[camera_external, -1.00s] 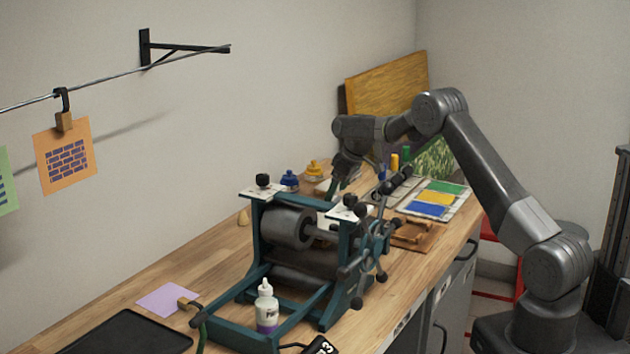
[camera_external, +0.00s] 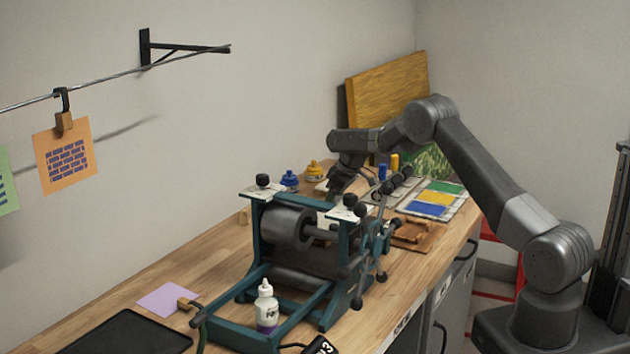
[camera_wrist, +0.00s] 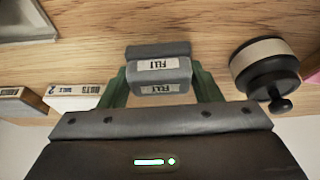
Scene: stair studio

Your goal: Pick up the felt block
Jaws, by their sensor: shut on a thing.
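The felt block (camera_wrist: 158,66) is grey with white labels reading FELT. It sits between the two green fingers of my gripper (camera_wrist: 160,74) in the wrist view. The fingers are shut on its left and right sides. Wooden worktop shows around it; I cannot tell whether the block touches the worktop. In the external view my gripper (camera_external: 338,186) points down behind the press, and its fingertips and the block are hidden there.
The teal press (camera_external: 262,235) with its roller and knobs stands in front of my gripper. A round black-handled object (camera_wrist: 266,70) is right of the block. Labelled boxes (camera_wrist: 75,97) are to the left. Blue (camera_external: 289,181) and yellow (camera_external: 314,170) bottles stand near the wall.

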